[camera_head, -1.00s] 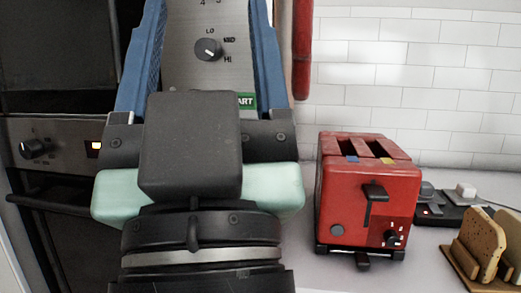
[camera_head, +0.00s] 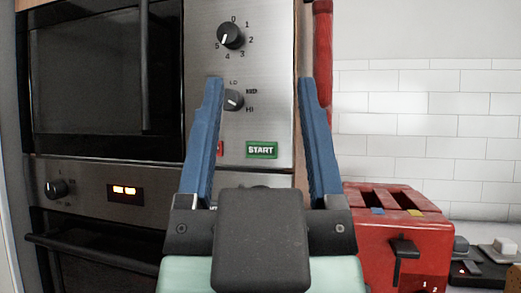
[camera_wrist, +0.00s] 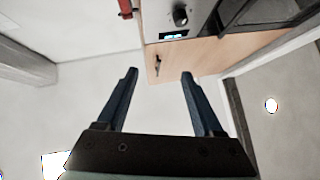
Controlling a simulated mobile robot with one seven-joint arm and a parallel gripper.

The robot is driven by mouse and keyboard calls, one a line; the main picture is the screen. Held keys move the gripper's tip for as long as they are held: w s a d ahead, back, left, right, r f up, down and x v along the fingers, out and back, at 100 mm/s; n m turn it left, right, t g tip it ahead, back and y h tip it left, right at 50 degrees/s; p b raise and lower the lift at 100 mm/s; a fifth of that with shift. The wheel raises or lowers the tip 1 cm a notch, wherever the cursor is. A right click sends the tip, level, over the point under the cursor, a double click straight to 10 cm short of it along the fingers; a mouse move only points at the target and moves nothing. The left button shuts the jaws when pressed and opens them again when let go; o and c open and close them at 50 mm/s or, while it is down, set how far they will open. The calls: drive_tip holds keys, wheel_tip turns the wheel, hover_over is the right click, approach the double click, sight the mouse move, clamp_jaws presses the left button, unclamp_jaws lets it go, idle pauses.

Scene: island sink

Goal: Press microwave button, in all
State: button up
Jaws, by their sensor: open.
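The microwave (camera_head: 95,80) stands in front of me, with its dark door at the left and a steel control panel (camera_head: 270,60) at the right. The green START button (camera_head: 262,149) sits low on the panel and shows between my fingers. Part of a red button (camera_head: 220,149) shows beside my left finger. Two dark dials, the upper one (camera_head: 230,36) and the lower one (camera_head: 233,100), sit above. My gripper (camera_head: 258,85) is open and empty, its blue fingers spread in front of the panel. It also shows open in the wrist view (camera_wrist: 159,73).
An oven panel with a knob (camera_head: 56,189) and lit display (camera_head: 125,191) lies below the microwave. A red toaster (camera_head: 395,235) stands close at the right. A red vertical pipe (camera_head: 322,60) runs beside the microwave. A white tiled wall (camera_head: 420,110) is behind.

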clamp_jaws()
idle(1.5)
